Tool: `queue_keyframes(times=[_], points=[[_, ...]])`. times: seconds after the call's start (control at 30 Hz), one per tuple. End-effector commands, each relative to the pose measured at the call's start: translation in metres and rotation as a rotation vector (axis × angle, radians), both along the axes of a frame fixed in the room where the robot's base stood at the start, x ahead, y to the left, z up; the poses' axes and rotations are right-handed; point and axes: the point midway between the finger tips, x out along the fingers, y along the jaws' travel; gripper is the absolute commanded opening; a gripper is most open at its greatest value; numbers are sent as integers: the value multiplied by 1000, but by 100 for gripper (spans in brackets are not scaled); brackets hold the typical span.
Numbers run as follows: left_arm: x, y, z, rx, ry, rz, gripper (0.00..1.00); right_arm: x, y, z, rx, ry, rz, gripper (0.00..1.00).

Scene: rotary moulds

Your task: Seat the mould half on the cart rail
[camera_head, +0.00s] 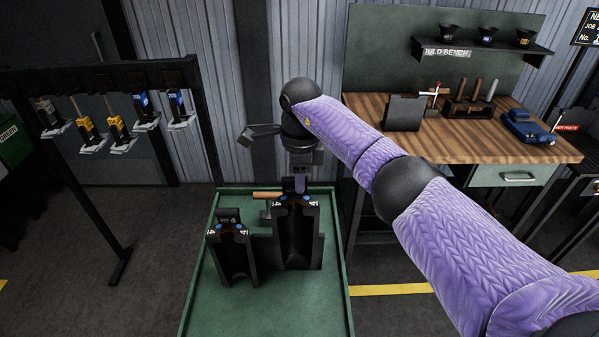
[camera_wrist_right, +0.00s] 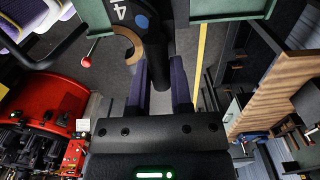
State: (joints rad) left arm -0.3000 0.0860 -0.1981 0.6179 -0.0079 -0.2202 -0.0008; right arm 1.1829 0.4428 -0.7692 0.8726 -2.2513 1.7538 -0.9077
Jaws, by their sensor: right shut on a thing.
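A black mould half (camera_head: 302,245) with blue dots and white marks on its top stands upright over the green cart (camera_head: 192,300). My right gripper (camera_head: 300,184) is above its top, shut on it. In the right wrist view the dark fingers (camera_wrist_right: 159,88) close around a black neck beside a white "4" and a blue dot. A second, lower black mould half (camera_head: 232,258) stands to the left on the cart. I cannot make out the rail or whether the held half touches it. My left gripper is out of view.
A wooden handle (camera_head: 267,195) lies behind the mould halves. A black rack (camera_head: 100,70) with hanging coloured tools stands left. A wooden workbench (camera_head: 470,140) with tools stands at the back right. The cart top in front of the mould halves is clear.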

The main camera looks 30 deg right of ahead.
Motion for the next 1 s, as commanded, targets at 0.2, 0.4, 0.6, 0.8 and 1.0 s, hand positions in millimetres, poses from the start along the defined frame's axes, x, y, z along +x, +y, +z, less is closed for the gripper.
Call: queue_keyframes(times=[0.2, 0.4, 0.6, 0.8, 1.0], points=[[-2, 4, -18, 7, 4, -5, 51, 1, 0, -23, 5, -9, 1, 0], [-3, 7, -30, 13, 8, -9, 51, 1, 0, -40, 9, -11, 2, 0], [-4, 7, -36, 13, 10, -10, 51, 1, 0, -49, 11, -14, 1, 0], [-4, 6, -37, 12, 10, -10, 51, 1, 0, -51, 11, -16, 1, 0], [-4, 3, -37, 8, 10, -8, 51, 1, 1, -51, 12, -15, 1, 0]])
